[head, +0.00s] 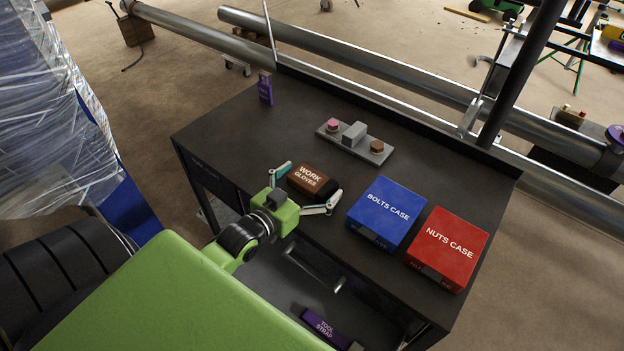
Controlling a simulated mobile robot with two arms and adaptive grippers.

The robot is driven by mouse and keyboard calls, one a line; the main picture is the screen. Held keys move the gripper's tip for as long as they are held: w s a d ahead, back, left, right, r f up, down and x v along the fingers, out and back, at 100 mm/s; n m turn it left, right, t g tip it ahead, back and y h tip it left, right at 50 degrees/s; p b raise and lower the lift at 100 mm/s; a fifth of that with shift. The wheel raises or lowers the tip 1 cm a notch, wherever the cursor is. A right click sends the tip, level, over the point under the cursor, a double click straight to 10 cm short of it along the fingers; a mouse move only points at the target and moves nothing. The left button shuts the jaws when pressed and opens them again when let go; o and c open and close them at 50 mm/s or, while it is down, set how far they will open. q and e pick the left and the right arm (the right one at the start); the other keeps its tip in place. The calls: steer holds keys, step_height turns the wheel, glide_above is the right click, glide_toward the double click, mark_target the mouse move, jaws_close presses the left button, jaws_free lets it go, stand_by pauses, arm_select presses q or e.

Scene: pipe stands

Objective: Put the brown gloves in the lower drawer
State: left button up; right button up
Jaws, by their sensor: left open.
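The brown gloves pack (306,178), labelled "WORK GLOVES", lies on the dark desk top, left of the blue case. My left gripper (310,182) is open, with one finger on each side of the pack. I cannot tell whether the fingers touch it. Below the desk's front edge, a grey drawer-like space (262,292) shows, with a purple tool strap (325,328) in it; it looks like an open drawer. My green arm hides part of it. My right gripper is not in view.
The desk (235,125) also bears a blue bolts case (386,210), a red nuts case (449,243), a grey plate with buttons (354,138) and a purple tag (265,90). Large pipes (400,85) run behind the desk.

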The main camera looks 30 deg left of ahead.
mark_target(305, 186)
arm_select(q)
steer(key=shift+s+a+r, duration=0.1)
steer(key=shift+s+r, duration=0.1)
steer(key=shift+s, duration=1.05)
steer(key=shift+s+a+r, duration=0.1)
steer(key=shift+s+r, duration=0.1)
steer(key=shift+s, duration=1)
steer(key=shift+s+r, duration=0.2)
steer(key=shift+s, duration=1.05)
